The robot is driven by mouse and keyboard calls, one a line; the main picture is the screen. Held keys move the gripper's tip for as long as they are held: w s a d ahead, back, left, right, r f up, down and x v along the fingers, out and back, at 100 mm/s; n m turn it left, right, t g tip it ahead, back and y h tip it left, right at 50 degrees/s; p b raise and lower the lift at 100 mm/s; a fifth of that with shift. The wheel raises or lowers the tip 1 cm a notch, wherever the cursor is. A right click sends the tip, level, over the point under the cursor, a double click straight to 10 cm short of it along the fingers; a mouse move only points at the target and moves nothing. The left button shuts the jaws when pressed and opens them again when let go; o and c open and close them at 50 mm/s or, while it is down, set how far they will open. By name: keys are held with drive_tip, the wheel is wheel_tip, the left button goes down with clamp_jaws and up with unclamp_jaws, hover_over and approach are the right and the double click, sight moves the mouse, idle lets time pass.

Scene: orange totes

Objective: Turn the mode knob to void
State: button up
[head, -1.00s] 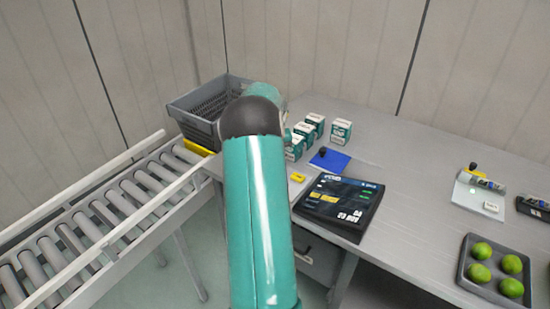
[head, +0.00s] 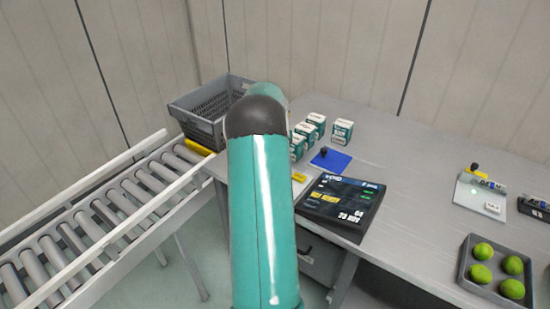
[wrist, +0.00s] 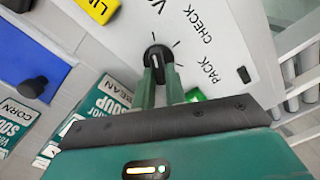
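The mode knob (wrist: 157,56) is a round black knob on a pale panel (wrist: 215,28) in the wrist view. Tick marks fan out around it, with the words CHECK and PACK to its right and a partly cut-off word starting with V above. My gripper (wrist: 162,72) is at the knob, its two narrow green fingers close together with the knob's grip between them. The fingers hide part of the knob, so its exact pointing is hard to read. In the head view my arm hides the gripper, the knob and most of the panel.
A green light (wrist: 195,95) glows beside the fingers. A yellow block (head: 299,177), a dark screen (head: 341,203), a blue pad with a black knob (head: 329,161) and several cartons (head: 342,131) stand close by. A grey crate (head: 200,118) and roller conveyor (head: 115,215) are left; limes in a tray (head: 466,268) right.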

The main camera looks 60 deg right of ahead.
drive_tip(key=o, duration=0.4)
drive_tip(key=shift+o, duration=0.2)
drive_tip(key=shift+r, duration=0.1)
wheel_tip(320, 180, up, 14)
idle(0.6)
